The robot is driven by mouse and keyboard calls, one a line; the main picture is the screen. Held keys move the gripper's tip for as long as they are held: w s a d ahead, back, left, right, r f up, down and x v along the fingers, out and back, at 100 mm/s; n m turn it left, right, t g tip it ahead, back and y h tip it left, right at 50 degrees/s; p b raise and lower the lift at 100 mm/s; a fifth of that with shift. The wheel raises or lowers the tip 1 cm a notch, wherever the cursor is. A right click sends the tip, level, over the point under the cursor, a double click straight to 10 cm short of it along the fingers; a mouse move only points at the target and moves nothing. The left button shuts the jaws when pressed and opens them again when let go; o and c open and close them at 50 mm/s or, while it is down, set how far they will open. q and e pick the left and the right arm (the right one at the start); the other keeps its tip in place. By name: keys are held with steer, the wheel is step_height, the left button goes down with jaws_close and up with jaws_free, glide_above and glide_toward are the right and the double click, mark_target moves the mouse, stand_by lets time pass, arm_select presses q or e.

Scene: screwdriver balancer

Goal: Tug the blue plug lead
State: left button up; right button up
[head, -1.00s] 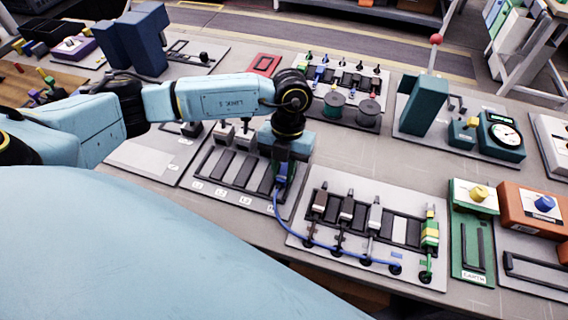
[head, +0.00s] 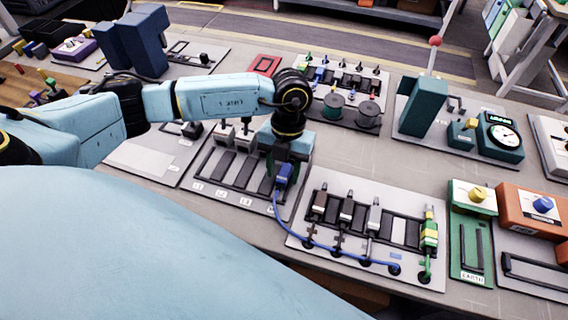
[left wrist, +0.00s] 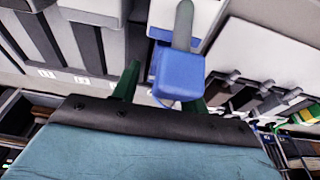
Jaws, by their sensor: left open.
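The blue plug (head: 284,176) sits at the right end of the numbered slotted board (head: 205,187). Its blue lead (head: 292,233) curves down and right along the neighbouring board to a black socket at that board's front edge. My left gripper (head: 282,164) is directly above the plug, pointing down, with its dark green fingers apart. In the left wrist view the plug (left wrist: 180,74) shows beyond the open fingers, nearer the right one. I cannot tell whether a finger touches it. My right gripper is not in view.
The neighbouring board (head: 318,182) holds several grey and brown plugs and a green-yellow plug (head: 429,233). Spools (head: 367,113) and a teal lever box (head: 424,106) stand farther back.

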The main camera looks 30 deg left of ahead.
mark_target(283, 174)
arm_select(q)
step_height(283, 174, up, 7)
steer(key=p, duration=0.5)
steer(key=shift+f, duration=0.25)
stand_by(0.3)
